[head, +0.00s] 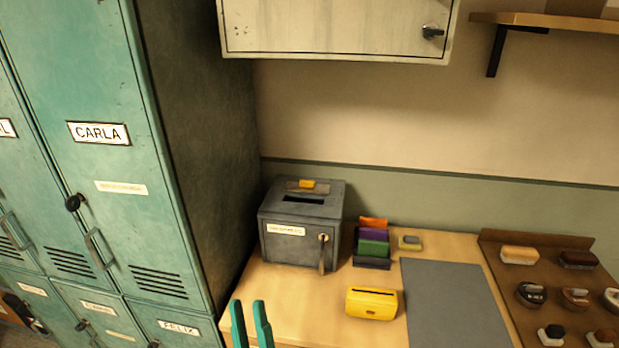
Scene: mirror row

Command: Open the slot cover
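A dark grey metal box (291,250) stands on the wooden counter beside the lockers, with a white label and a keyhole with a hanging key (322,252) on its front. A dark slot (303,199) shows in its top. The slot cover (296,186), a flat brownish plate with an orange-yellow tab (307,184), lies just behind the slot, and the slot shows uncovered. My gripper (248,303) shows two teal fingers at the bottom, in front and left of the box. They are apart with an empty gap, not touching the box.
Green lockers (110,150) rise at the left. Right of the box are a holder with coloured cards (373,247), a yellow punch-like object (371,303), a grey mat (455,300) and a brown tray (505,262) of brushes and stamps. A wall cabinet (335,30) hangs above.

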